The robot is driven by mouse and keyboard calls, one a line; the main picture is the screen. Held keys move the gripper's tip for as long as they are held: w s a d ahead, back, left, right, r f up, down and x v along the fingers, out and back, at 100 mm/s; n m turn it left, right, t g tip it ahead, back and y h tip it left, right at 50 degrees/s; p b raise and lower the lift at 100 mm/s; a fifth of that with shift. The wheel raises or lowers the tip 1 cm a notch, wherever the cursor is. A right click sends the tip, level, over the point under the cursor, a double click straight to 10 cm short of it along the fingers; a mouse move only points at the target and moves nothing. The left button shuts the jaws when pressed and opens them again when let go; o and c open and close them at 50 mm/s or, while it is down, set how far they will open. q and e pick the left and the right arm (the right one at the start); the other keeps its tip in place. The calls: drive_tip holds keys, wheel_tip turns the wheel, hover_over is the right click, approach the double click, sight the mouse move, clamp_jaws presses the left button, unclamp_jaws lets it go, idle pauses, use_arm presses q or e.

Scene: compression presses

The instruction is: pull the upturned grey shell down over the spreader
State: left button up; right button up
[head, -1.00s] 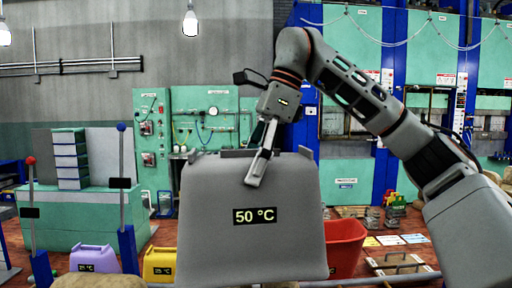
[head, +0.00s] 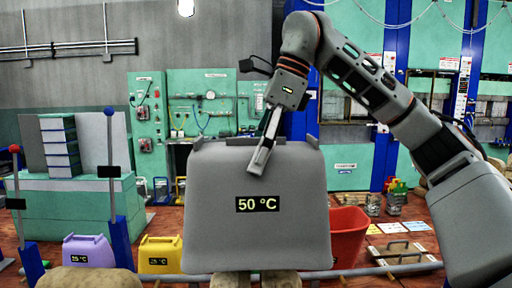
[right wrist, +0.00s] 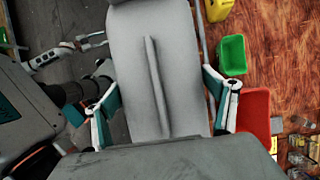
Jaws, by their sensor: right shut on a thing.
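The grey shell (head: 215,240) is a large tub turned upside down with a "50 °C" label on its front. It stands upright in the middle of the head view. My right gripper (head: 262,155) comes down from above and is shut on the shell's top edge. In the right wrist view, its fingers (right wrist: 165,95) lie on either side of a grey ridged panel of the shell (right wrist: 180,40). Tan parts (head: 280,279) show under the shell's lower edge; I cannot tell whether they belong to the spreader, which the shell may hide.
A red bin (head: 348,235) stands close to the shell's right side. A yellow case (head: 160,252) and a purple case (head: 88,250) stand to the left. Levers with a blue knob (head: 109,112) and a red knob (head: 15,149) rise at the left. A green bin (right wrist: 232,55) shows in the wrist view.

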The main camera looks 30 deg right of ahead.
use_arm(q)
drive_tip(key=shift+w+r, duration=0.25)
drive_tip(key=shift+w, duration=0.05)
drive_tip(key=shift+a, duration=0.1)
drive_tip(key=shift+w+d+f+h+b, duration=0.2)
drive_tip(key=shift+d+f+b, duration=0.35)
drive_tip(key=shift+b, duration=0.6)
drive_tip(key=shift+w+d+f+h+b, duration=0.2)
drive_tip(key=shift+d+f+b, duration=0.35)
drive_tip(key=shift+b, duration=0.6)
use_arm(e)
wheel_tip(320, 180, down, 28)
use_arm(q)
drive_tip(key=shift+w+r, duration=0.1)
drive_tip(key=shift+r, duration=0.05)
use_arm(e)
drive_tip(key=shift+f, duration=0.15)
